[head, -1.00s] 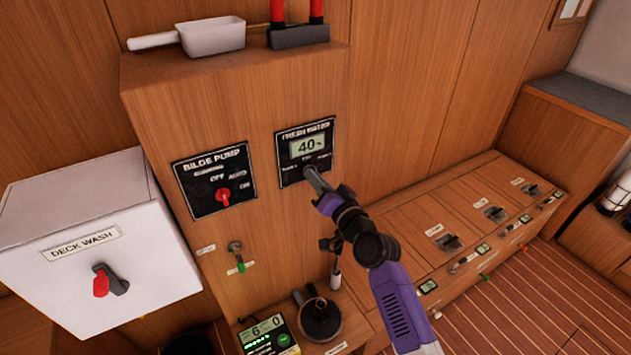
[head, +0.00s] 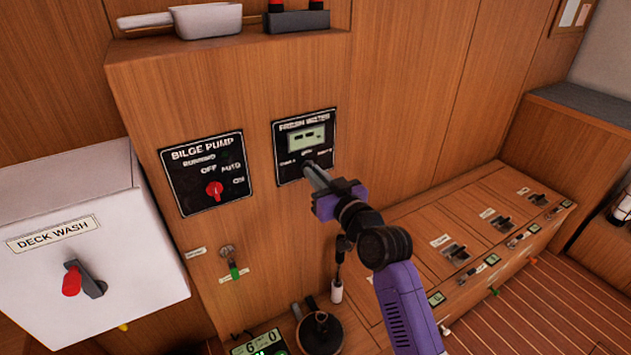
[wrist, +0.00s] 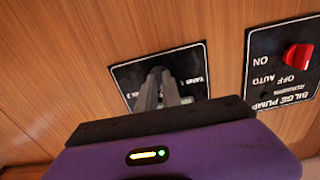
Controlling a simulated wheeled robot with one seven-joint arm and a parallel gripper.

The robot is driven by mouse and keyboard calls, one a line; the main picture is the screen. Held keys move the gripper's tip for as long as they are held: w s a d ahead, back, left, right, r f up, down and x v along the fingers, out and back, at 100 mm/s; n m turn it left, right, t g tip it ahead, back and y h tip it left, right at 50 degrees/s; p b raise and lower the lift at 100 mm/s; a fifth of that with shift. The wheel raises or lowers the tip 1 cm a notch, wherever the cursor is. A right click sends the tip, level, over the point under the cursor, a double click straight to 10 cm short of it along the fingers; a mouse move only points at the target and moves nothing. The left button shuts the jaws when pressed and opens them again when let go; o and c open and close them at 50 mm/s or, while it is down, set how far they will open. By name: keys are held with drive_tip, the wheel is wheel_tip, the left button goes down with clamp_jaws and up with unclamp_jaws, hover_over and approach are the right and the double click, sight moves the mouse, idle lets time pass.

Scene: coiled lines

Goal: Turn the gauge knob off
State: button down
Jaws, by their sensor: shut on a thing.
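The black FRESH WATER gauge panel (head: 290,172) is on the wooden wall, with a small display (head: 307,139) that shows no clear number. Labels sit below the display. My gripper (head: 309,168) reaches in from the lower right and is shut on the gauge knob at the panel's lower middle. The fingers hide most of the knob, so its pointing direction cannot be told. In the wrist view the panel (wrist: 193,62) appears upside down, with my gripper's fingers (wrist: 159,78) against it.
Left of the gauge is the BILGE PUMP panel (head: 180,185) with a red knob (head: 214,190). A white DECK WASH box (head: 60,195) juts out further left. A small green-tipped lever (head: 233,270) is below. Low wooden lockers (head: 480,235) run along the right.

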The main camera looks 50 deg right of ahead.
idle(0.3)
drive_tip(key=c, duration=1.5)
unclamp_jaws()
drive_tip(key=b+v, duration=0.1)
drive_tip(key=v, duration=0.6)
drive_tip(key=shift+s+a, duration=0.1)
drive_tip(key=shift+s, duration=0.3)
